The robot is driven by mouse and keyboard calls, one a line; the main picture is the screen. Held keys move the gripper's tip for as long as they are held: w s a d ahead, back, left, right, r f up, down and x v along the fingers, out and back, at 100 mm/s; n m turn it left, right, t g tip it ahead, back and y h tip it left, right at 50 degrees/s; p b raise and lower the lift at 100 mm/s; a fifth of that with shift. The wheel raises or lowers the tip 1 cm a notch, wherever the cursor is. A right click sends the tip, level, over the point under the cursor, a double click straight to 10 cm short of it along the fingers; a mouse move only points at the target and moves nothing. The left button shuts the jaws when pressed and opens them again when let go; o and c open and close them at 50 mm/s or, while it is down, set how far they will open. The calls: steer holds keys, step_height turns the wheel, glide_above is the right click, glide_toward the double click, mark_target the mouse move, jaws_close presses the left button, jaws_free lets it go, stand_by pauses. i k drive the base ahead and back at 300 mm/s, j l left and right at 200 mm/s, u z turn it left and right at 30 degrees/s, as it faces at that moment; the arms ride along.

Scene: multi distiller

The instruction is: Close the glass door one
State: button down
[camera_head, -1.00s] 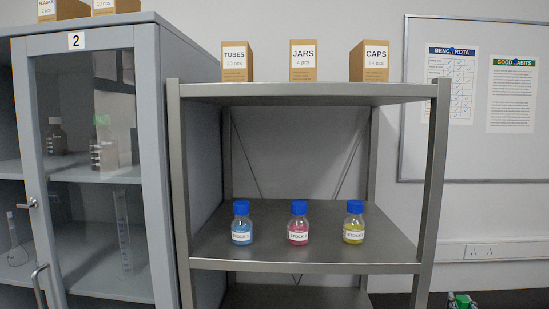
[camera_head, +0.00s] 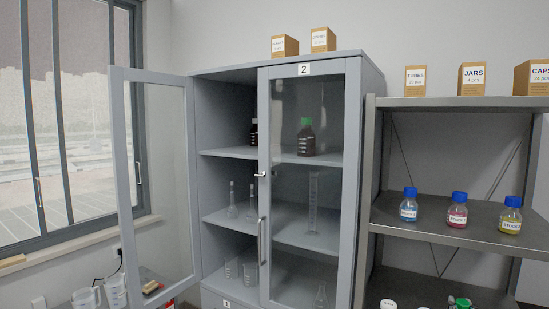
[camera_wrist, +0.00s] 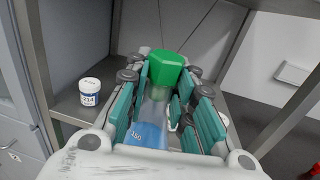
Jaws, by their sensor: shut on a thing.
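The glass cabinet (camera_head: 319,63) stands in the middle of the head view. Its left glass door (camera_head: 117,170) is swung wide open to the left; no number shows on it. The right glass door (camera_head: 353,150), under the label 2, is closed. In the wrist view my gripper (camera_wrist: 165,108) is shut on a clear bottle with a green cap (camera_wrist: 166,70) and blue contents (camera_wrist: 148,133). The gripper is by a metal shelf, well away from the open door.
A metal rack (camera_head: 440,102) stands right of the cabinet, with boxes on top and three blue-capped bottles on its shelf. A white jar (camera_wrist: 90,100) is on the shelf left of my gripper. Beakers (camera_head: 115,292) stand below the open door. A window (camera_head: 75,120) is at left.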

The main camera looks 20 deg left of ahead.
mark_target(152, 119)
steer(key=j+u, duration=0.4)
steer(key=j, duration=0.15)
steer(key=i+j+u, duration=0.2)
steer(key=j+u, duration=0.2)
steer(key=j, duration=0.1)
